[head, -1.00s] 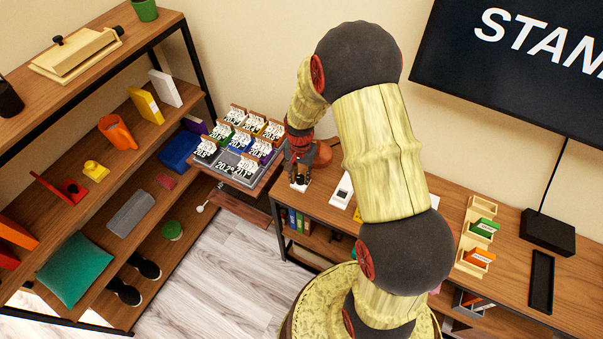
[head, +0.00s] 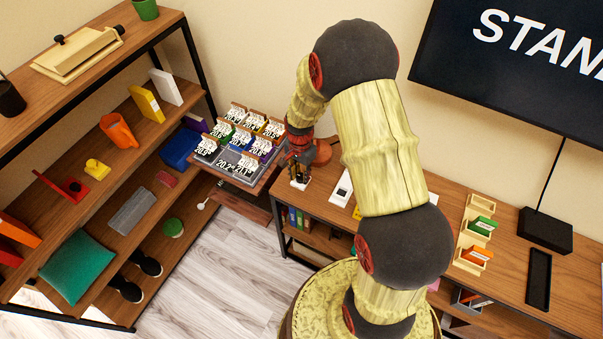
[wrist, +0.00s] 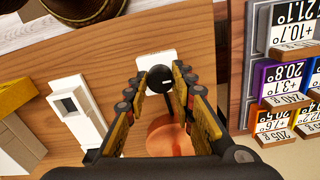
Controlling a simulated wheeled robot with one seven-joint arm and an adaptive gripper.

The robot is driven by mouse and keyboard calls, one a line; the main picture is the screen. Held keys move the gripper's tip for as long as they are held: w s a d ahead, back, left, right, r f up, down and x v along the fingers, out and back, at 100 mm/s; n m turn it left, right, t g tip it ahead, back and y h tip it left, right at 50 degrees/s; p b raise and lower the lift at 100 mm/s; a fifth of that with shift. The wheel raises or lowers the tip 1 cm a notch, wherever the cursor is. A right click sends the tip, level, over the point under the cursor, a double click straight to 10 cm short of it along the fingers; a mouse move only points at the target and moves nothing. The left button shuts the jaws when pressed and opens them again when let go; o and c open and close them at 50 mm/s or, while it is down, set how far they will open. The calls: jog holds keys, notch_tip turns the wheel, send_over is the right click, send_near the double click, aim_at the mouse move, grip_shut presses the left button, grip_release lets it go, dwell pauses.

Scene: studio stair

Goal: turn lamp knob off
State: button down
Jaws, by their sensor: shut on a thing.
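The lamp knob is a round black knob (wrist: 159,79) on a small white plate (wrist: 158,60), seen in the wrist view on the wooden top. My gripper (wrist: 163,82) is shut on the knob, with one finger on each side of it. In the head view my gripper (head: 299,172) points down at the white plate (head: 300,184) near the left end of the low cabinet; the knob itself is hard to make out there. An orange-brown round thing (wrist: 170,137), perhaps the lamp's base, lies just beyond the knob, partly hidden by my fingers.
A white device (wrist: 75,108) with a dark window stands beside the plate. A tray of several labelled colour blocks (head: 216,172) is close by on the left. Card holders (head: 461,240) and a black box (head: 546,230) stand farther right on the cabinet.

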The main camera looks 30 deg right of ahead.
aim_at(301, 176)
jog(key=c, duration=1.5)
grip_release()
notch_tip(301, 176, up, 12)
jog(key=shift+w+d+r, duration=0.1)
